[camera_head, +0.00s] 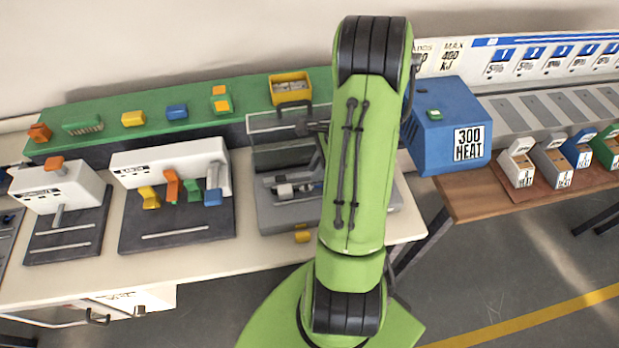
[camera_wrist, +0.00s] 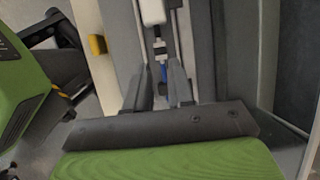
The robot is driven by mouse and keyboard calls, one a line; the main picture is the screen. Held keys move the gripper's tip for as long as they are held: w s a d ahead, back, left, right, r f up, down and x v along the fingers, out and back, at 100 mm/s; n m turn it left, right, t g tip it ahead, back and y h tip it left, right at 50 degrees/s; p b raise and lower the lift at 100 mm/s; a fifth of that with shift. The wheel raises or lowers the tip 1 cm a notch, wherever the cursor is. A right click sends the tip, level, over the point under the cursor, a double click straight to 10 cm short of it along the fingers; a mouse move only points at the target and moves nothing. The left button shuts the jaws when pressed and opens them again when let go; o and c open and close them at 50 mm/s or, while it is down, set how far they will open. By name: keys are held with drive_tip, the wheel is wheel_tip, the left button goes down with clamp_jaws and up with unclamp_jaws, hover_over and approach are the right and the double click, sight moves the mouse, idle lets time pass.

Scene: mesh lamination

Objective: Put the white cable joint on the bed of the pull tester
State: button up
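The pull tester (camera_head: 275,215) is a grey machine with a raised clear cover, partly hidden behind my arm in the head view. A small white piece (camera_head: 285,190), which looks like the cable joint, lies on its bed among metal parts. In the wrist view a white block (camera_wrist: 153,12) is at the top, with a thin dark lead, a small pale connector (camera_wrist: 158,46) and a blue piece (camera_wrist: 163,72) below it. My gripper (camera_wrist: 161,62) has its two dark fingers apart, one on each side of the blue piece; contact cannot be told.
A yellow knob (camera_wrist: 97,45) is left of my fingers. Left of the tester stand white presses (camera_head: 170,165) with coloured handles. A green shelf (camera_head: 65,150) with small bins runs behind. A blue heater box (camera_head: 445,130) is at right.

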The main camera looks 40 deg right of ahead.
drive_tip(key=v, duration=0.5)
drive_tip(key=w+a+r+n+h, duration=0.2)
drive_tip(key=a+r+n, duration=1)
drive_tip(key=a+r, duration=0.15)
drive_tip(key=s+a+r+n+t+h, duration=0.1)
drive_tip(key=s+a+r+n+t, duration=0.2)
drive_tip(key=s+a+n, duration=0.7)
drive_tip(key=r+n, duration=0.2)
drive_tip(key=shift+s+n+h+p, duration=0.25)
drive_tip(key=shift+n+h+p, duration=0.05)
drive_tip(key=shift+n, duration=0.1)
